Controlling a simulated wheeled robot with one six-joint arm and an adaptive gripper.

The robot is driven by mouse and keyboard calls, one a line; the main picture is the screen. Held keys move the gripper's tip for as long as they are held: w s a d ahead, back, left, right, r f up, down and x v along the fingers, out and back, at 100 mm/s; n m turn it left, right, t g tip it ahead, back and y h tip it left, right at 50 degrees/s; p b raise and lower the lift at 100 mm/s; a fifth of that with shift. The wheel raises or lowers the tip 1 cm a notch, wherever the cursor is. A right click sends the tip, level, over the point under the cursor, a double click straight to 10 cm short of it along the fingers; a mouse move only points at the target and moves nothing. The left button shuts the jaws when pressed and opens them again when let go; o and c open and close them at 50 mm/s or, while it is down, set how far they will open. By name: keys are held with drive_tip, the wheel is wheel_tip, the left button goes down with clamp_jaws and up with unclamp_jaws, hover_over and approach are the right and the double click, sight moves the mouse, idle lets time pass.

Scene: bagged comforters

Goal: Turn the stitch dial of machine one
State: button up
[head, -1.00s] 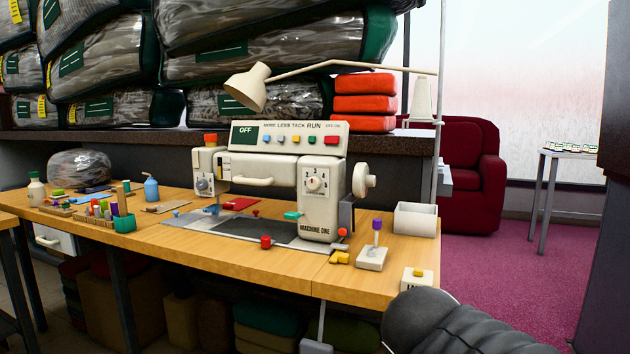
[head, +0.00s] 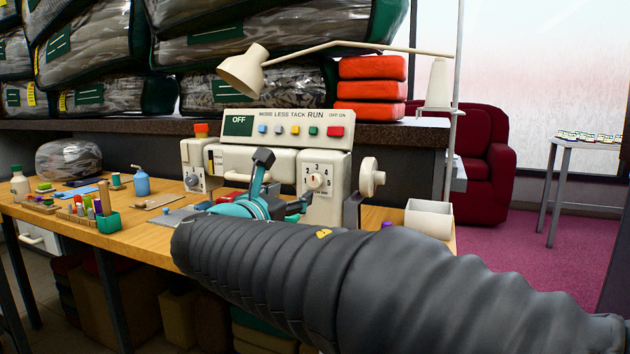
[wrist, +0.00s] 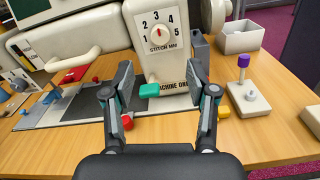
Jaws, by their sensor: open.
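Machine one (head: 325,212) is a cream sewing machine on the wooden table. Its stitch dial (head: 315,181) is a small round knob with a red mark, ringed by the numbers 1 to 5. In the wrist view the dial (wrist: 160,32) faces me above "STITCH MM", and its mark points up at about 3. My gripper (wrist: 160,85) is open and empty, its fingers spread in front of and below the dial, not touching it. In the head view my gripper (head: 282,185) is before the machine, and my arm hides the table's front and the machine's lower part.
A teal tab (wrist: 150,90) is low on the machine's front, between my fingers in the picture. A red knob (wrist: 127,122) and a purple-topped lever (wrist: 243,75) stand nearby. A white bin (head: 428,216) is right of the machine. A lamp (head: 243,72) overhangs it.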

sight(313, 181)
drive_tip(key=p+x, duration=0.1)
drive_tip(key=x, duration=0.9)
drive_tip(key=shift+w+d+f, duration=0.1)
drive_tip(key=shift+w+d, duration=0.05)
drive_tip(key=shift+w, duration=0.25)
clamp_jaws()
